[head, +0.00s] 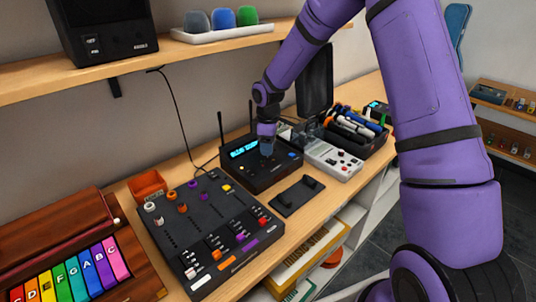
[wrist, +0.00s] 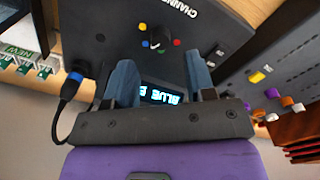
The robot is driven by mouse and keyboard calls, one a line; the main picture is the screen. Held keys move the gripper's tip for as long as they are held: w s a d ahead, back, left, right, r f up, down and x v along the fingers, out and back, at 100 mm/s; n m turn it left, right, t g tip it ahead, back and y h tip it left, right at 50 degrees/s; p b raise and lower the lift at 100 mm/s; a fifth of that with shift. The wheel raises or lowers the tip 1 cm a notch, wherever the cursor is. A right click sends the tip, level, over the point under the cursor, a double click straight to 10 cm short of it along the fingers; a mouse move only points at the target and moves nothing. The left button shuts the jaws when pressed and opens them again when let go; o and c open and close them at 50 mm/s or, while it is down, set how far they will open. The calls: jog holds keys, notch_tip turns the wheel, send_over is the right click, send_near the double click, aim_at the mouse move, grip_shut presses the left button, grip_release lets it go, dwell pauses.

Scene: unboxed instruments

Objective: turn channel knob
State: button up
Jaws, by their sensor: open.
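The black receiver box (head: 268,172) stands on the wooden bench in the head view, with a lit blue display and antennas. In the wrist view its front face (wrist: 110,38) carries the word CHANNEL and a dark channel knob (wrist: 157,40) with a white pointer mark, ringed by small coloured dots. My gripper (head: 266,150) is over the box in the head view and hides part of its face. In the wrist view my gripper (wrist: 160,68) is open, its two blue fingers apart and nothing between them. The knob appears just beyond the fingertips; I cannot tell the exact gap. The display (wrist: 160,95) reads partly "BLUE".
A mixer panel (head: 205,225) with several knobs and sliders lies left of the box. A white handheld device (head: 333,160) and a black bin (head: 355,135) of coloured items are on the right. A black stand (head: 298,195) is in front. A shelf (head: 190,50) runs above.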

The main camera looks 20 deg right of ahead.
aim_at(268, 158)
notch_tip(268, 158, up, 6)
dwell(0.6)
jog(key=s+d+r+m+t+h, duration=0.1)
jog(key=s+r+m, duration=0.2)
jog(key=s+r, duration=0.65)
jog(key=s+d+r+m+t, duration=0.2)
jog(key=s+r+m, duration=0.1)
jog(key=s+r, duration=0.6)
jog(key=s+d+r+m+t, duration=0.1)
jog(key=s+r+m, duration=0.1)
jog(key=s, duration=0.7)
jog(key=s+r+m+t+y, duration=0.1)
jog(key=s+r+m, duration=0.2)
jog(key=s, duration=0.7)
jog(key=shift+d+m, duration=0.35)
jog(key=shift+m, duration=0.15)
